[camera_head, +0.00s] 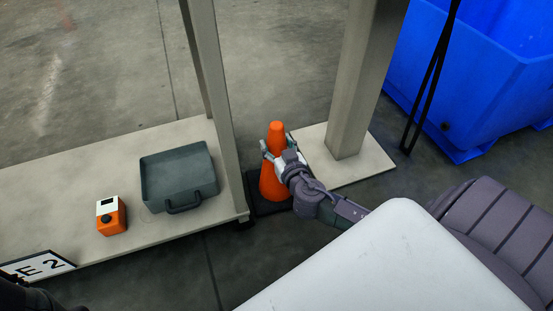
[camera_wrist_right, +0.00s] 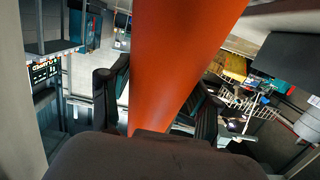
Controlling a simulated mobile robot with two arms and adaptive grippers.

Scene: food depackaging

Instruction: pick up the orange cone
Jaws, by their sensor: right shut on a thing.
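The orange cone (camera_head: 271,183) stands upright on its dark square base on the floor, between a shelf post and a thicker post. My right gripper (camera_head: 277,145) is shut around the upper part of the cone, with a finger on each side. In the right wrist view the cone (camera_wrist_right: 180,60) fills the middle, between the dark fingers of the right gripper (camera_wrist_right: 155,105). I cannot tell whether the base touches the floor. My left gripper is not clearly visible in the head view.
A low shelf (camera_head: 60,155) on the left holds a grey case (camera_head: 180,177) and an orange box (camera_head: 111,216). Its post (camera_head: 222,110) is close to the cone's left. A thick post (camera_head: 360,80) on a pale plate stands right, with a blue bin (camera_head: 470,75) beyond.

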